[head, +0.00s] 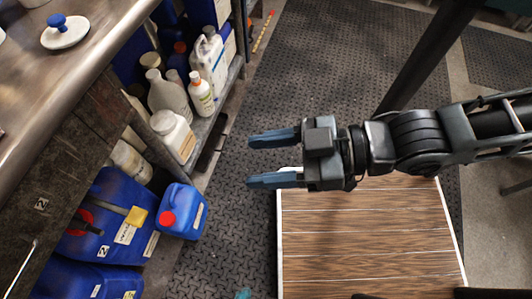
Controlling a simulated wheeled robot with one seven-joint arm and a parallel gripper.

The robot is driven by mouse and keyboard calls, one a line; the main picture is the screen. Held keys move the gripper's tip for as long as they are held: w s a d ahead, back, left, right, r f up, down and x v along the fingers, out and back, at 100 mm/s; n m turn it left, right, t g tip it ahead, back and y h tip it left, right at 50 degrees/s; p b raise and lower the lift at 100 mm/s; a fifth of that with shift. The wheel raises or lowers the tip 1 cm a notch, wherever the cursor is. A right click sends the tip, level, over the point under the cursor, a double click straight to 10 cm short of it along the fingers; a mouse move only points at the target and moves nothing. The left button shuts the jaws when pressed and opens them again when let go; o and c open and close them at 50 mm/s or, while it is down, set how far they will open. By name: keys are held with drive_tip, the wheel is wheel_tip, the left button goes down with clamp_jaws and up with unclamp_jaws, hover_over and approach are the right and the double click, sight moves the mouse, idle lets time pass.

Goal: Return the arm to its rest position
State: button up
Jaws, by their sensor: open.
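My gripper (275,160) is in the middle of the head view, with its two blue-grey fingers pointing left. The fingers are apart and nothing is between them. My arm reaches in from the right edge and is held above the floor and a wooden-slatted board. The gripper is to the right of the shelves and touches nothing that I can see.
A steel counter (60,85) with a white lid with a blue knob (64,31) is at upper left. Shelves below hold white bottles (168,96) and blue canisters (182,210). The wooden-slatted board (370,235) lies below my arm. Dark textured floor mat (310,60) is clear beyond.

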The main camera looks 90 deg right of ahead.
wheel_tip(320, 180, up, 7)
drive_tip(key=p, duration=0.7)
